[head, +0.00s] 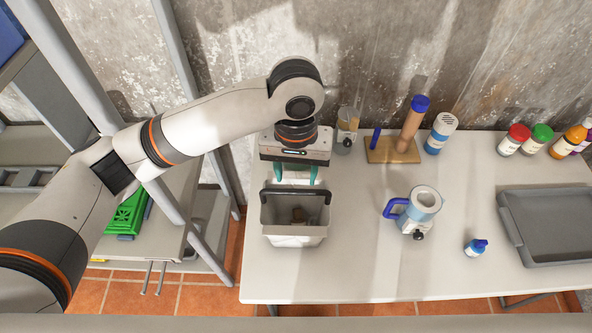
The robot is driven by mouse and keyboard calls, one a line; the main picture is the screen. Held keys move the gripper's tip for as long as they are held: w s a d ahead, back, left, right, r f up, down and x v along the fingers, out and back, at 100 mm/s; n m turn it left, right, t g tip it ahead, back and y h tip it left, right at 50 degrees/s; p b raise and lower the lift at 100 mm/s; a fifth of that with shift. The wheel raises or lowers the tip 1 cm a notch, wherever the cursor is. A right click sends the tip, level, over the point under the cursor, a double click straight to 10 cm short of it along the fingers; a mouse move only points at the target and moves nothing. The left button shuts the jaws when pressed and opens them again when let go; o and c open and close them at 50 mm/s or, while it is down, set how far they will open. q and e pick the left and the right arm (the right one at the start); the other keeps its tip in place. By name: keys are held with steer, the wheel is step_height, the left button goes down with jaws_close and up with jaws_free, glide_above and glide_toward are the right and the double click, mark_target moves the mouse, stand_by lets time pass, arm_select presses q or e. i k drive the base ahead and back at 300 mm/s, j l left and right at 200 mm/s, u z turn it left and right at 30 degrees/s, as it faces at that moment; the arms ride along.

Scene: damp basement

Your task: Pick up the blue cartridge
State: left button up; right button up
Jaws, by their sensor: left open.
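A white cylinder with a blue band and a perforated top (441,133) stands upright near the back of the table; it looks like the blue cartridge. My left gripper (296,173) points down with its teal fingertips apart, at the back edge of a light grey bin (294,241) with a dark handle. It is well to the left of the cylinder, and nothing shows between the fingers. A white jug (424,203) with a blue band and blue handle stands mid-table. My right gripper is not in view.
A wooden stand with a blue-topped post (393,155) is just left of the cylinder. A clear container (346,131) stands behind the bin. A small blue-capped bottle (474,248), a grey tray (548,226) and several capped bottles are to the right. The front of the table is clear.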

mark_target(475, 247)
steer(key=z, duration=1.1)
steer(key=k, duration=0.45)
